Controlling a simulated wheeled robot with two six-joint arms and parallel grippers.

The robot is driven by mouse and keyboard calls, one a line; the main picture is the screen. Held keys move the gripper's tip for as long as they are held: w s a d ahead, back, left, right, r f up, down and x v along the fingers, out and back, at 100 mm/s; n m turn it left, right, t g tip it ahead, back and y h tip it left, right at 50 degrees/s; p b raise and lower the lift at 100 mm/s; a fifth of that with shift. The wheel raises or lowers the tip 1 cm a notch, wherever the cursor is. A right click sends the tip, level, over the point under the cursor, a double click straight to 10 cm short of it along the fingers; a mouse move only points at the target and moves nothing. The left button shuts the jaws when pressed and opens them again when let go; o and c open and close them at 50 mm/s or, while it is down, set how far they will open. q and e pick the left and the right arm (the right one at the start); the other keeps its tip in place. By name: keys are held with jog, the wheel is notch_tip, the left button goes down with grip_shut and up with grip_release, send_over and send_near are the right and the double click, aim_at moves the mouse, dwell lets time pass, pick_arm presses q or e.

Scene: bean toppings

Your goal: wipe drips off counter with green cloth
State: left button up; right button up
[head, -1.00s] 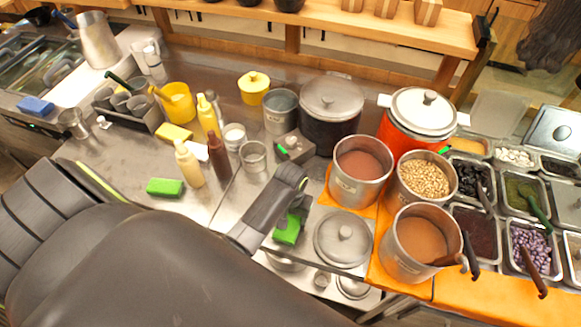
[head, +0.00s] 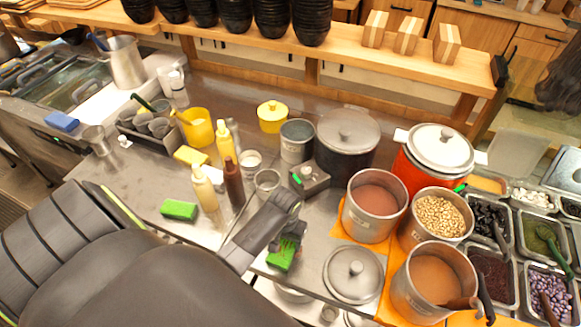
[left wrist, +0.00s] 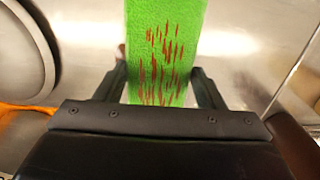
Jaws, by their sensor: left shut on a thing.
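My left gripper (head: 287,240) is shut on a green cloth (head: 281,258), a thick block-like piece at the counter's front, left of a round steel lid (head: 353,274). In the left wrist view the green cloth (left wrist: 166,45) stands out between the two fingers (left wrist: 161,82), with several red streaks on its face. Whether it touches the steel counter (head: 130,195) is unclear. A second green block (head: 179,209) lies on the counter to the left. I cannot make out drips on the counter. My right gripper is out of view.
Squeeze bottles (head: 204,188) and a small steel cup (head: 266,184) stand behind the left gripper. Steel pots (head: 373,206) stand on an orange mat to the right. A large lidded pot (head: 347,150) is behind. Bare counter shows around the second green block.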

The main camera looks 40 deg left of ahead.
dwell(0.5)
pick_arm(q)
jog(key=shift+w+d, duration=0.2)
jog(key=shift+d, duration=0.6)
jog(key=shift+w+d, duration=0.15)
jog(key=shift+d, duration=0.7)
jog(key=shift+w+d, duration=0.2)
jog(key=shift+d, duration=0.6)
jog(key=shift+a, duration=0.1)
jog(key=shift+s+a, duration=0.2)
jog(key=shift+a, duration=0.6)
jog(key=shift+s+a, duration=0.2)
jog(key=shift+a, duration=0.6)
jog(key=shift+s+a, duration=0.2)
jog(key=shift+a, duration=0.6)
jog(key=shift+r, duration=4)
jog(key=shift+f, duration=0.1)
